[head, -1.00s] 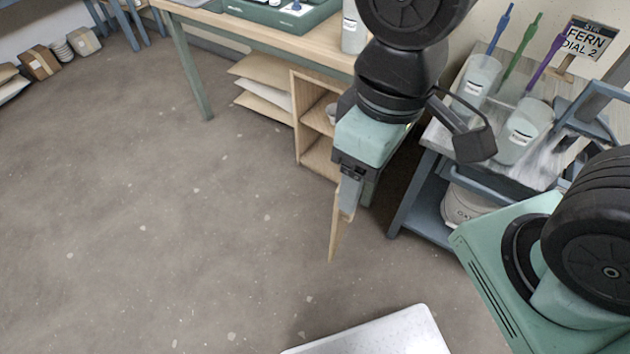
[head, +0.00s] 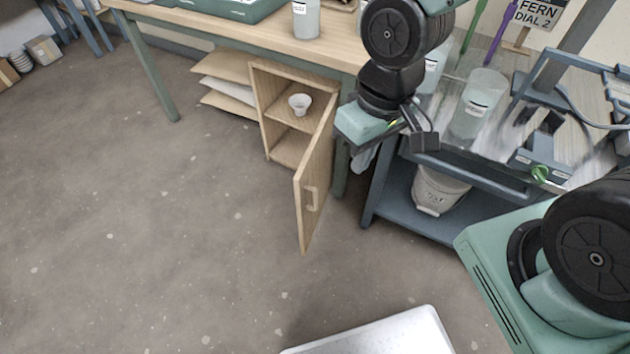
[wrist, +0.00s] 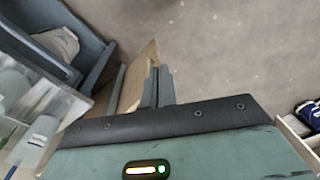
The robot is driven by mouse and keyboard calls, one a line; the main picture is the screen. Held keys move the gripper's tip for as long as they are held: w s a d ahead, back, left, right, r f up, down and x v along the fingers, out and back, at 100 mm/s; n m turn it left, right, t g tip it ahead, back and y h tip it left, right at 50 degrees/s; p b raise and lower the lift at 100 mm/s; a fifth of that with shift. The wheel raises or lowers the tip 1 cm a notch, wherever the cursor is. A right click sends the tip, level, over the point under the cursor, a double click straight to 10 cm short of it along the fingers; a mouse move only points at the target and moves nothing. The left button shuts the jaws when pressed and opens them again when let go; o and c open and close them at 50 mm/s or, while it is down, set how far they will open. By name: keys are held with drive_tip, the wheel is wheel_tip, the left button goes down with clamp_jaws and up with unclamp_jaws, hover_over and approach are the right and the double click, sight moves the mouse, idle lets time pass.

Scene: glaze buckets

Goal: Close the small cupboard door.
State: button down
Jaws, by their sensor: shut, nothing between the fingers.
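The small wooden cupboard (head: 262,105) stands under the table with its door (head: 311,190) wide open. The door projects into the room from the cupboard's right side, and its handle (head: 312,198) is on the face turned right. A small white bowl (head: 299,103) sits on the upper shelf inside. My gripper (head: 362,158) is to the right of the door, on its handle side, shut and empty. In the wrist view my fingers (wrist: 158,87) are together beside the wooden panel of the door (wrist: 141,72). Whether they touch it is unclear.
A blue-grey cart (head: 420,205) with a white bucket (head: 438,190) on its lower shelf stands close to the right of my gripper. Clear containers (head: 477,105) stand on its top. A white surface (head: 390,335) is at the bottom. The floor left of the door is free.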

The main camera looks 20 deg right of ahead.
drive_tip(key=w+d+f+m+t+y+b, duration=0.1)
drive_tip(key=w+d+f+m+y+b, duration=0.2)
drive_tip(key=f, duration=0.5)
drive_tip(key=w+d+f+m+b, duration=0.1)
drive_tip(key=w+f+m+b, duration=0.25)
drive_tip(key=f, duration=0.45)
drive_tip(key=m+t+y+b, duration=0.4)
drive_tip(key=m+b, duration=0.1)
drive_tip(key=b, duration=0.2)
approach(304, 175)
drive_tip(key=s+f+x, duration=0.1)
drive_tip(key=x, duration=0.4)
drive_tip(key=shift+w+a+r, duration=0.15)
drive_tip(key=shift+w+a, duration=0.3)
drive_tip(key=shift+w, duration=0.1)
drive_tip(key=shift+a, duration=0.1)
